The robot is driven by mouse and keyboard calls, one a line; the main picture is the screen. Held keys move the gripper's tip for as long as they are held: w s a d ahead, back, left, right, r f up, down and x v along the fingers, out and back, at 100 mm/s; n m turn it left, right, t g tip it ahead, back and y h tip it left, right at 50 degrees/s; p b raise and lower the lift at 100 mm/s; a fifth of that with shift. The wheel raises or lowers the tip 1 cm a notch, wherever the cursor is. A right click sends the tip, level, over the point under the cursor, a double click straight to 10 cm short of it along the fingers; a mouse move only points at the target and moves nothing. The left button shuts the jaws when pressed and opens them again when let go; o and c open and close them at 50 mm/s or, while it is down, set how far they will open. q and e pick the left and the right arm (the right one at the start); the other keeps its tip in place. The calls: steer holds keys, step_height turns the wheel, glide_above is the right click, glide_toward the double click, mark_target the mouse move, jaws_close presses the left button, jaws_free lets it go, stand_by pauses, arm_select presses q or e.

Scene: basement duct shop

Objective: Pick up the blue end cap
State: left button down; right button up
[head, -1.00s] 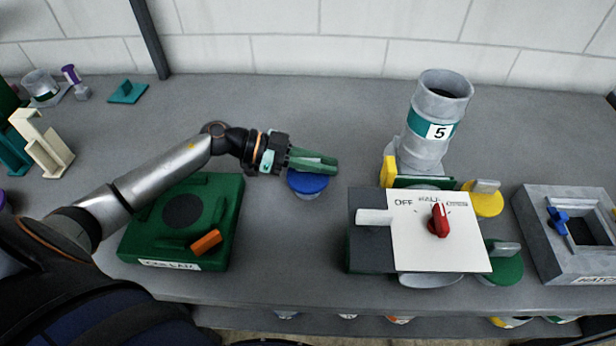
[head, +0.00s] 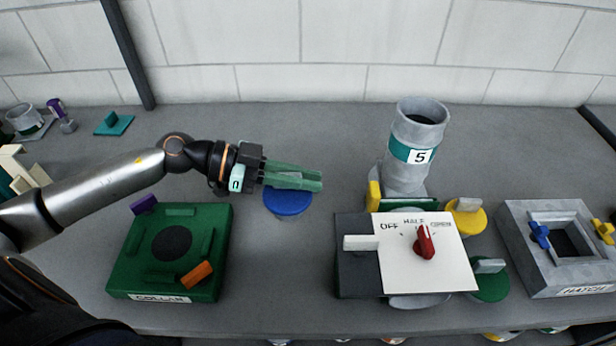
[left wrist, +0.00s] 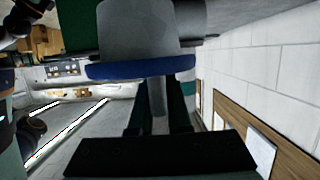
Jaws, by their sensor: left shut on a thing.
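The blue end cap (head: 288,202) is a round disc with a grey tab, near the middle of the bench in the head view. My left gripper (head: 305,181) reaches over it from the left, with its green fingers shut on the tab. The fingers hide most of the tab in the head view. In the left wrist view the cap's blue rim (left wrist: 140,67) shows edge-on, with a grey tab (left wrist: 158,95) between the dark fingers. I cannot tell whether the cap touches the bench. My right gripper is not in view.
A green collar fixture (head: 120,275) stands to the left. To the right are a switch box (head: 450,270) with a red knob, a grey pipe (head: 408,165) marked 5, yellow (head: 467,220) and green (head: 490,288) caps, and a grey hatch frame (head: 535,275). The bench behind the cap is clear.

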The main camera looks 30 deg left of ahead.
mark_target(299, 210)
arm_select(q)
steer(key=s, duration=0.1)
steer(key=s+d+r, duration=0.1)
steer(key=s, duration=0.1)
steer(key=s+r, duration=0.1)
steer(key=shift+s+d+p, duration=0.15)
steer(key=shift+s+p, duration=0.15)
steer(key=shift+s, duration=0.05)
steer(key=shift+s+d+r+p, duration=0.3)
steer(key=shift+s+r+p, duration=0.2)
steer(key=shift+s+p, duration=0.3)
steer(key=shift+s+d+r+p, duration=0.25)
steer(key=shift+s+r+p, duration=0.35)
steer(key=shift+s, duration=0.3)
